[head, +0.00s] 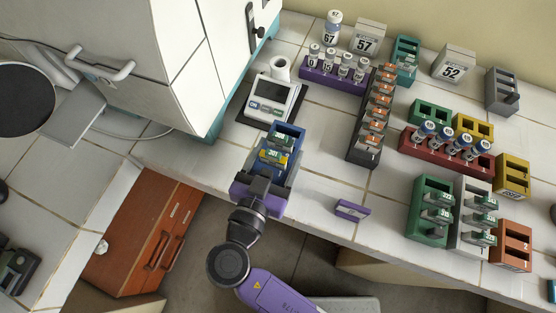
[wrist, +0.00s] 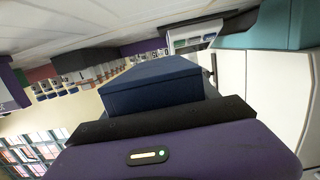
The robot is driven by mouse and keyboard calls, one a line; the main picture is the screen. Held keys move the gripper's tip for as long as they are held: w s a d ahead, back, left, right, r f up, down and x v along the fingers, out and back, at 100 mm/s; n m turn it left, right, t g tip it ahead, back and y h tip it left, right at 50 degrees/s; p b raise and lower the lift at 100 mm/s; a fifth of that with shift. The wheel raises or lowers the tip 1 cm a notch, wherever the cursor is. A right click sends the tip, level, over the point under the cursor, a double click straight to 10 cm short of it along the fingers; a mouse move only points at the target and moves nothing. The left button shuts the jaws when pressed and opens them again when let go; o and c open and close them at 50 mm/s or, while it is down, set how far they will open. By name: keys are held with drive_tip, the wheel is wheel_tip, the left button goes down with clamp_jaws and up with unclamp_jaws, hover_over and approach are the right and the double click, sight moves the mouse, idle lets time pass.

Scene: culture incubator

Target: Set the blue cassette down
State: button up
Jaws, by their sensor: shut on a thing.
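The blue cassette (head: 286,138) is a dark blue holder with yellow and green labelled items in it. My gripper (head: 268,178) is shut on it, near the counter's front edge in the head view. In the wrist view the cassette (wrist: 152,86) shows as a plain dark blue block in front of my purple gripper body (wrist: 180,150). I cannot tell whether the cassette's underside touches the white tiled counter (head: 325,185).
A scale with a display (head: 272,100) stands just behind the cassette. A dark rack (head: 358,150) and a purple rack (head: 322,80) stand to the right. A small purple block (head: 352,209) lies near the front edge. Bare tiles lie between the cassette and the dark rack.

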drive_tip(key=shift+f, duration=2.55)
drive_tip(key=shift+f, duration=0.2)
drive_tip(key=o, duration=1.5)
drive_tip(key=shift+c, duration=0.2)
drive_tip(key=shift+r, duration=0.15)
drive_tip(key=shift+r, duration=0.2)
drive_tip(key=b+v, duration=0.2)
drive_tip(key=v, duration=1)
drive_tip(key=shift+f, duration=0.2)
